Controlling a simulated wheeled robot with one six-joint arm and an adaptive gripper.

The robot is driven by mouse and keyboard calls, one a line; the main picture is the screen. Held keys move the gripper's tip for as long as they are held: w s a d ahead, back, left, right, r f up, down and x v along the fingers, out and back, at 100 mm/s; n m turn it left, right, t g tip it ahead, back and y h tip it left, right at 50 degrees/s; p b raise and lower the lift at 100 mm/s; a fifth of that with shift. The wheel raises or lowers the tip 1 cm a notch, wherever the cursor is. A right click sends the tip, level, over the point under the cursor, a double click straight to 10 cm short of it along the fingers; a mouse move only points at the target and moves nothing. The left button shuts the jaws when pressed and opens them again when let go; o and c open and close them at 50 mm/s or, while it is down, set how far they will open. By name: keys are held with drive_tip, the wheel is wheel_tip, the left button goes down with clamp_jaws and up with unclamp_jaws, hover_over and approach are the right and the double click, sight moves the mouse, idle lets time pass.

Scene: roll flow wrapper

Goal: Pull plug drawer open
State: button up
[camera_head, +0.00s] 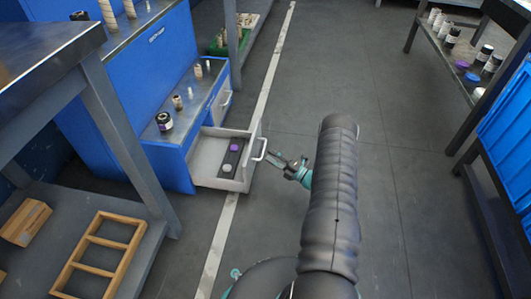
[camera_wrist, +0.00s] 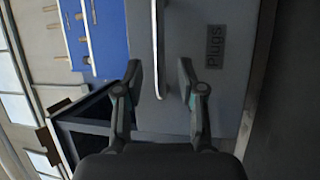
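The plug drawer (camera_head: 208,160) stands pulled out from the blue cabinet (camera_head: 176,160). Inside it is a dark holder (camera_head: 237,146) with a purple round item and a white one. Its front faces my gripper, and the label "Plugs" (camera_wrist: 213,46) shows in the wrist view. The drawer's bar handle (camera_head: 261,149) also shows in the wrist view (camera_wrist: 158,50). My gripper (camera_head: 277,158) is just right of the handle. In the wrist view my gripper (camera_wrist: 160,80) is open, its fingers on either side of the handle, with gaps visible. I cannot tell how deep the handle sits between them.
Another drawer (camera_head: 221,105) beside it looks shut. Small bottles and pegs stand on the cabinet top. A metal bench (camera_head: 60,50) with a wooden frame (camera_head: 103,243) on its lower shelf is at left. A rack (camera_head: 465,58) stands at right. The floor between is clear.

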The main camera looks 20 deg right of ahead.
drive_tip(key=v, duration=0.7)
drive_tip(key=shift+s, duration=0.25)
drive_tip(key=shift+d, duration=0.15)
drive_tip(key=s+a+f+n+g+y, duration=0.35)
drive_tip(key=s+a+n+g, duration=0.3)
drive_tip(key=n, duration=0.35)
drive_tip(key=s+a+r+n+g, duration=0.5)
drive_tip(key=r+n+g, duration=0.2)
drive_tip(key=n, duration=0.4)
drive_tip(key=s+a+r+n+h+p, duration=0.3)
drive_tip(key=s+r+n, duration=0.3)
drive_tip(key=r, duration=1)
drive_tip(key=s+a+r+n+t+h+p, duration=0.1)
drive_tip(key=s+a+r+n+h+p, duration=0.2)
drive_tip(key=r+n, duration=0.9)
drive_tip(key=s+a+r+n+t+h+p, duration=0.1)
drive_tip(key=s+a+r+n+h+p, duration=0.2)
drive_tip(key=r, duration=1.9)
drive_tip(key=s+a+n+h, duration=0.2)
drive_tip(key=s+n+h, duration=0.3)
drive_tip(key=n, duration=0.1)
drive_tip(key=shift+s, duration=0.4)
